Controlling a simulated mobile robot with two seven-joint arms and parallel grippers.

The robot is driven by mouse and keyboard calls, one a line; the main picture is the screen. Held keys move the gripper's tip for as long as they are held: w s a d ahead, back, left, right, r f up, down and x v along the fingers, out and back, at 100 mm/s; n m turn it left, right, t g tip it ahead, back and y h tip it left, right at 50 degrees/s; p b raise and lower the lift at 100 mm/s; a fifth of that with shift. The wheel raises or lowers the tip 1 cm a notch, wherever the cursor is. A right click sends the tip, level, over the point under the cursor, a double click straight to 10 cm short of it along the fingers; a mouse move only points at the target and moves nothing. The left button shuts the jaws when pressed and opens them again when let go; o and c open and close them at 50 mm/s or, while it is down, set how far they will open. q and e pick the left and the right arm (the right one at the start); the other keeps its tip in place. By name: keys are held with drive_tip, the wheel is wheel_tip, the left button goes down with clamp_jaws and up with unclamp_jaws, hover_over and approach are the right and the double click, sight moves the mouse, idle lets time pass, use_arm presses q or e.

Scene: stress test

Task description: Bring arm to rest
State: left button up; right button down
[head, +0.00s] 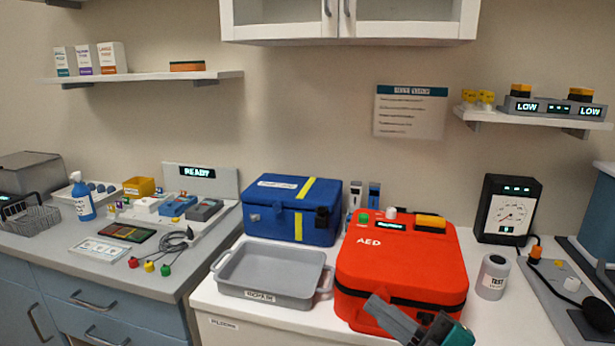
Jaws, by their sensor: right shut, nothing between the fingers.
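My right gripper (380,306) shows at the bottom edge, right of centre, with grey fingers and a black and teal body partly cut off by the frame. Its fingers are shut and empty. They point up and left and overlap the lower front of the red AED case (395,262) in the picture; I cannot tell whether they touch it. My left gripper is out of view.
Left of the AED case are a grey tray (270,291) and a blue box (285,208). To its right are a test canister (492,277) and a dial gauge (509,208). The left counter (50,250) carries several small items. A wall cabinet (400,22) hangs above.

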drive_tip(key=s+d+f+m+t+h, duration=0.1)
drive_tip(key=s+d+f+m+h, duration=0.15)
drive_tip(key=f+m+h, duration=0.55)
drive_tip(key=s+d+f+m+t+h, duration=0.1)
drive_tip(key=d+f+m+h, duration=0.4)
drive_tip(key=f, duration=0.4)
drive_tip(key=s+f+m+g+h, duration=0.1)
drive_tip(key=s+f+m+g, duration=0.4)
drive_tip(key=s+f, duration=0.4)
wheel_tip(320, 180, down, 3)
drive_tip(key=shift+s+a+f, duration=0.1)
drive_tip(key=shift+s+a, duration=0.1)
drive_tip(key=shift+s, duration=0.05)
